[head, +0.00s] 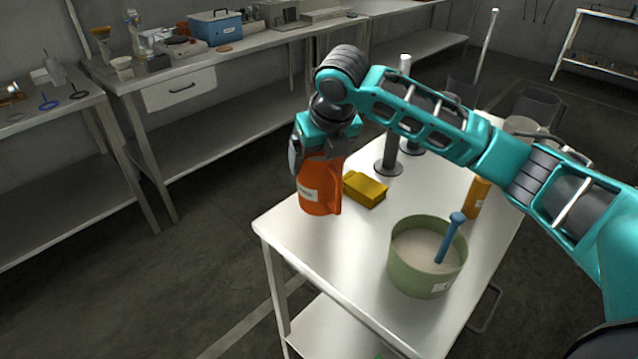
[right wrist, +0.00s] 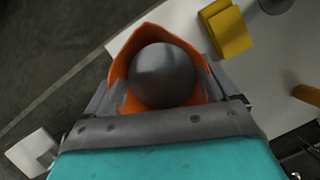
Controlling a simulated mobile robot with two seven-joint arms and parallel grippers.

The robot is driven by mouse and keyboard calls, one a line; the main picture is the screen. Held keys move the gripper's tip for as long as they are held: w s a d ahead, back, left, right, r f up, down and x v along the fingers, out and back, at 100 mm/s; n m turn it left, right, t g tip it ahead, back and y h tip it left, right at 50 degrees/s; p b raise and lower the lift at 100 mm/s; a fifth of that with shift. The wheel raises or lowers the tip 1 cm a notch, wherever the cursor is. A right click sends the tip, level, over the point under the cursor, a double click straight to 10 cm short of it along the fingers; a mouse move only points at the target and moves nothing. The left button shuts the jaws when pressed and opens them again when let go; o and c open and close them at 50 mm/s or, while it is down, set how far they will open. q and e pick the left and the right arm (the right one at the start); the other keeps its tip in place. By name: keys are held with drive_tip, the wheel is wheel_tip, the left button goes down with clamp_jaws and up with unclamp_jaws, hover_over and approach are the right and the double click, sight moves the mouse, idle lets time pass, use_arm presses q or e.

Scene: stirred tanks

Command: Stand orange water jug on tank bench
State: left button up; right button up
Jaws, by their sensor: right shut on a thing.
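The orange water jug (head: 320,192) hangs upright below my right gripper (head: 318,158), with a pale label on its side. My right gripper is shut on the jug. In the right wrist view the orange jug (right wrist: 124,62) shows from above, with a round grey cap between the gripper's fingers (right wrist: 160,92). The jug is at the left edge of a white table (head: 345,270); I cannot tell whether its base touches the top. A long bench with a drawer (head: 180,90) stands along the back wall; which surface is the tank bench is not marked. My left gripper is not in view.
On the white table are a yellow box (head: 365,189), a green tub (head: 425,262) with a blue-handled tool, an orange-yellow container (head: 478,198) and dark-based posts (head: 388,165). The back bench carries a blue box (head: 215,27) and lab items. Floor between is clear.

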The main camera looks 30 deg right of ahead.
sight(330, 165)
drive_tip(key=shift+w+f, duration=0.1)
drive_tip(key=shift+f, duration=3.1)
drive_tip(key=o, duration=1.8)
drive_tip(key=shift+f, duration=0.2)
drive_tip(key=shift+r, duration=0.1)
drive_tip(key=v, duration=1.1)
drive_tip(key=shift+s+r, duration=0.25)
drive_tip(key=shift+r, duration=0.1)
drive_tip(key=shift+s+r, duration=0.1)
drive_tip(key=shift+r, duration=0.05)
